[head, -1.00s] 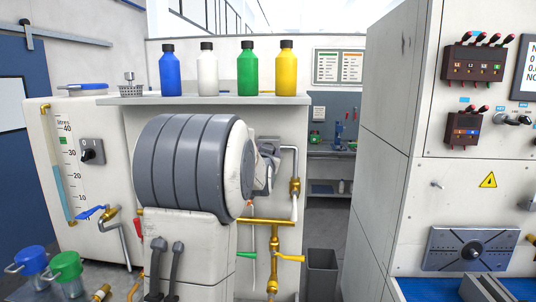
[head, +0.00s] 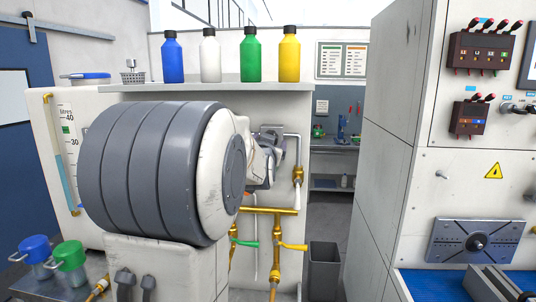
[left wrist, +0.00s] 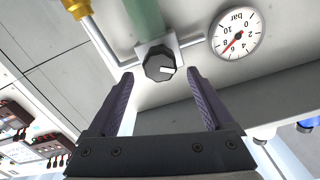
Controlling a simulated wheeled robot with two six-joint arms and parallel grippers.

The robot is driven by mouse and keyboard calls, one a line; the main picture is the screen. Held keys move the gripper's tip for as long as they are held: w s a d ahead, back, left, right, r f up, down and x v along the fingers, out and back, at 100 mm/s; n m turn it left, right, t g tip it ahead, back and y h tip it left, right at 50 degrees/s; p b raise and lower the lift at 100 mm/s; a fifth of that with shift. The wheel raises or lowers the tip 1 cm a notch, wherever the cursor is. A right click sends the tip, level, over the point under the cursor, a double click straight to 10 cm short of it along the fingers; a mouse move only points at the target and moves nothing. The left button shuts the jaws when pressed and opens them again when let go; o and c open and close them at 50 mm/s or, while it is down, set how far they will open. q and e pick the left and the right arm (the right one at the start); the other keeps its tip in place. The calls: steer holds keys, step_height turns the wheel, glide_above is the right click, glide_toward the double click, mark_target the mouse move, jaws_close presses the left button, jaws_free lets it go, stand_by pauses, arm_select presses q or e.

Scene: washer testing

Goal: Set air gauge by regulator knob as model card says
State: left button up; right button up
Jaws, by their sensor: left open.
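In the left wrist view the dark regulator knob (left wrist: 158,66), with a white pointer mark, sits on a light plate below a green tube. My left gripper (left wrist: 159,75) is open, its two fingers on either side of the knob, with gaps showing. The round white air gauge (left wrist: 237,33), marked bar, is upside down to the right of the knob. Its red needle points to the lower left; the exact reading is too small to tell. In the head view my own arm covers the knob and gauge. A wall chart (head: 341,64) hangs at the back; its print is unreadable.
Brass pipes carry a green valve handle (head: 244,243) and a yellow one (head: 292,246). Several coloured bottles stand on the shelf (head: 210,88). A grey bin (head: 322,268) is on the floor. The electrical cabinet (head: 385,150) stands at the right.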

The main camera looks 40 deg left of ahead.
arm_select(q)
steer(key=b+v, duration=0.2)
steer(key=v, duration=0.3)
steer(key=shift+s+d, duration=0.3)
stand_by(0.9)
steer(key=s+d+f+m+g+h, duration=0.1)
steer(key=d+f+m+g+h, duration=0.3)
steer(key=d+f, duration=0.7)
steer(key=s+d+f+m+g+h, duration=0.1)
steer(key=d+f+h, duration=0.6)
steer(key=d, duration=0.9)
steer(key=s+d+f+m+g+b, duration=0.1)
steer(key=s+d+f+m+g, duration=0.2)
steer(key=s+d+f+g, duration=0.6)
steer(key=s+d+f+m, duration=0.1)
steer(key=s+f, duration=0.1)
steer(key=s, duration=0.6)
steer(key=s+f+m+g, duration=0.1)
steer(key=s+f, duration=0.2)
steer(key=s, duration=0.5)
steer(key=shift+s+d+y+b, duration=0.3)
steer(key=shift+s+d+y, duration=0.05)
steer(key=shift+y, duration=0.05)
